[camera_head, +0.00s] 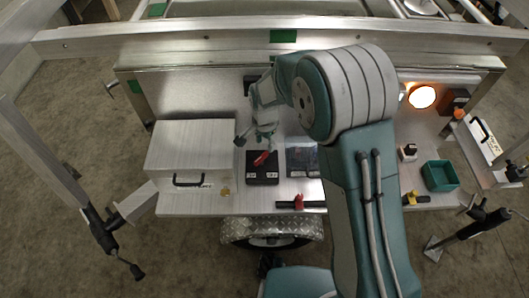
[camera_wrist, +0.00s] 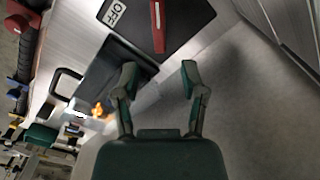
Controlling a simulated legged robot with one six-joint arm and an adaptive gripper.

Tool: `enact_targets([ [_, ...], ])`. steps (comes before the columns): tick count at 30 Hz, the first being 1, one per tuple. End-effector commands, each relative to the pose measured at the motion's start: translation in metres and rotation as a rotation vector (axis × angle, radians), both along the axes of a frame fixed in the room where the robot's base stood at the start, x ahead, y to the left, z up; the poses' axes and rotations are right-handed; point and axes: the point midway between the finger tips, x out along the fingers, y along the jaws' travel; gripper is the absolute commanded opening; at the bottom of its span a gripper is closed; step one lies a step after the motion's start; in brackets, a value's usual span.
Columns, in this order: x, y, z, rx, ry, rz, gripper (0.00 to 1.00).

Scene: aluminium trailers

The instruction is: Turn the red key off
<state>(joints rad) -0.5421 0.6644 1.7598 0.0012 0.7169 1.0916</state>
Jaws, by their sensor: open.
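The red key (camera_head: 262,158) sits on a black switch box (camera_head: 262,180) on the metal bench and slants across its top in the head view. In the wrist view the red key (camera_wrist: 157,27) shows at the top, on the dark box (camera_wrist: 182,22), with a white OFF label (camera_wrist: 115,12) to its left. My gripper (camera_head: 252,141) is over the back of the box, close to the key. In the wrist view my gripper (camera_wrist: 158,72) has its two fingers spread with nothing between them. The key lies beyond the fingertips, and I see no contact.
A white case (camera_head: 190,150) with a black handle stands left of the box. A dark flat panel (camera_head: 302,158) lies to its right. A small red-topped part (camera_head: 299,202) is at the bench's front edge. A lit lamp (camera_head: 422,97) and a green bin (camera_head: 440,176) are further right.

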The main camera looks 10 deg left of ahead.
Motion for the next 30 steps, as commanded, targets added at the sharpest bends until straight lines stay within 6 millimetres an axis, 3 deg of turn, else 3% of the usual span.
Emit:
enact_targets([
  [3,-0.001,0.0,-0.024,-0.003,0.003,0.001,0.54],
  [9,-0.001,0.0,-0.051,-0.002,0.001,0.001,0.54],
  [20,0.0,0.0,-0.058,0.0,0.0,0.001,0.54],
  [21,0.0,0.0,-0.058,0.0,0.0,0.001,0.5],
  [24,0.0,0.0,-0.058,0.0,0.0,0.001,0.05],
  [25,0.0,0.0,-0.058,0.0,0.0,0.001,0.0],
  [30,0.0,0.0,-0.058,0.0,-0.001,0.001,0.0],
])
